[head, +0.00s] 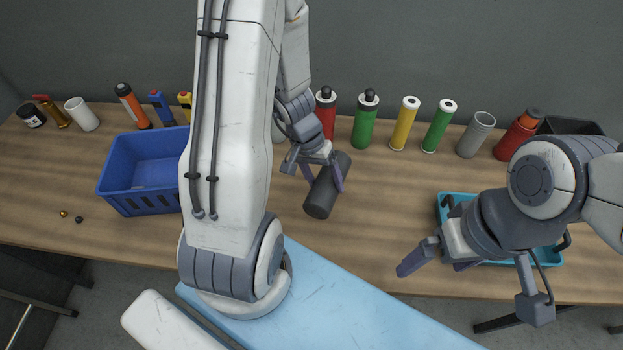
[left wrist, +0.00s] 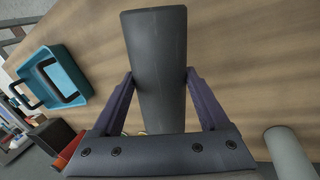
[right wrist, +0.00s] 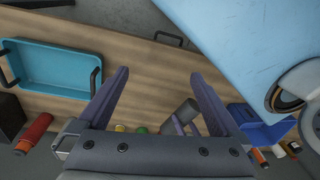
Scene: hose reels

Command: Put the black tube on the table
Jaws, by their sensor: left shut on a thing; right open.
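The black tube (head: 322,194) is a dark cylinder, tilted, in the middle of the head view. My left gripper (head: 325,180) is shut on it, one finger on each side. In the left wrist view the tube (left wrist: 156,60) runs up between the two fingers (left wrist: 158,92). I cannot tell whether the tube touches the wooden table (head: 372,225) or hangs just above it. My right gripper (head: 432,262) is open and empty above the table's front right part. In the right wrist view its fingers (right wrist: 158,90) are wide apart.
A blue basket (head: 118,180) stands at the left, a teal tray (head: 443,205) at the right, partly behind my right arm. Along the back are red (head: 326,112), green (head: 365,120) and yellow (head: 404,124) cylinders and a grey tube (head: 475,135). The front middle of the table is clear.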

